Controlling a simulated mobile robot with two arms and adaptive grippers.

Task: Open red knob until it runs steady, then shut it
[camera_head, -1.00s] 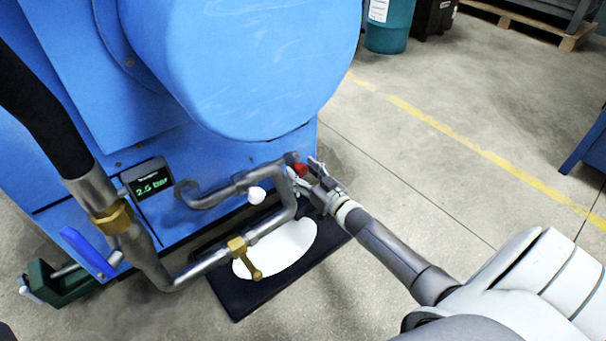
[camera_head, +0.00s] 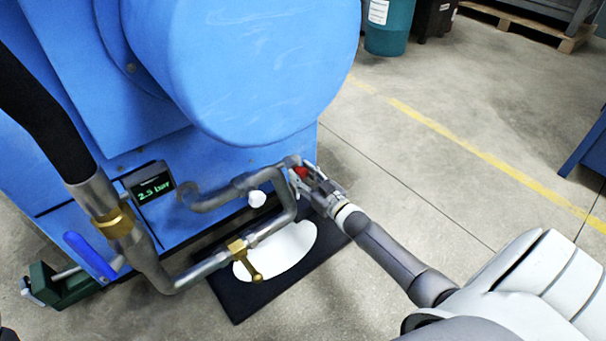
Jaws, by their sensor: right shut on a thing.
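The red knob (camera_head: 301,173) sits at the right end of the grey pipework (camera_head: 222,196) on the front of the blue machine (camera_head: 250,60). My right gripper (camera_head: 307,178) reaches in from the lower right and is shut on the red knob, its fingers hiding part of it. A small display (camera_head: 150,188) left of the pipes reads about 2.5 bar in green; the digits are slightly blurred. A white puddle-like patch (camera_head: 290,245) lies on a black mat (camera_head: 235,300) below the pipes. My left gripper is not in view.
A brass valve handle (camera_head: 255,276), a white knob (camera_head: 257,198) and a blue lever (camera_head: 88,255) are on or near the pipes. A black hose (camera_head: 40,115) comes down at left. A green vise-like block (camera_head: 60,285) stands lower left.

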